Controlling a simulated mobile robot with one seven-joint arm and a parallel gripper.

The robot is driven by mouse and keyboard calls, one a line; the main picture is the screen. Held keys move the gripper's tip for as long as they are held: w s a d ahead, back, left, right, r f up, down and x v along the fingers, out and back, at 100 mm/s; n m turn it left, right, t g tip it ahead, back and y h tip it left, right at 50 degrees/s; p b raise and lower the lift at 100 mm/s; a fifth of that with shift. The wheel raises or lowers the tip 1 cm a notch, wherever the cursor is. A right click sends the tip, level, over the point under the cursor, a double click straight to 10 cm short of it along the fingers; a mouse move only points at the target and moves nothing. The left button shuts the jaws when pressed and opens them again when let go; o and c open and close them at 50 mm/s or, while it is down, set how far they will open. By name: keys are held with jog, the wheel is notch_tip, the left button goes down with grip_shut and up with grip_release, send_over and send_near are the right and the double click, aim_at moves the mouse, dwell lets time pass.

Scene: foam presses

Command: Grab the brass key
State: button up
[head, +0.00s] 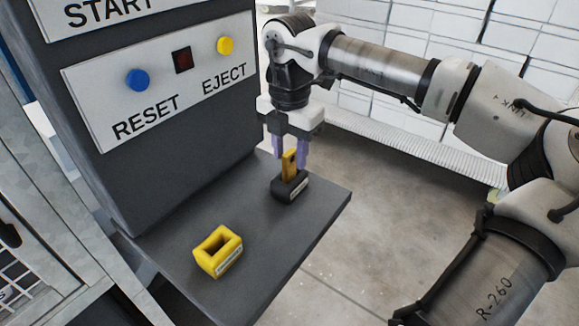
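The brass key (289,165) stands upright in a small black labelled holder (290,188) near the far right end of the grey shelf. Its upper part shows as a yellow-gold block. My gripper (291,160) points straight down above the holder. Its two purple fingers are apart, one on each side of the key's upper part. I cannot tell whether either finger touches the key. The lower part of the key is hidden in the holder.
A yellow hollow block (218,250) with a label sits on the shelf (262,245), nearer and to the left. The machine's panel (165,85) rises behind, with a blue RESET button (137,80) and a yellow EJECT button (225,45). The shelf's right edge drops to open floor.

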jog(key=shift+f, duration=0.3)
grip_shut()
jog(key=shift+r, duration=0.15)
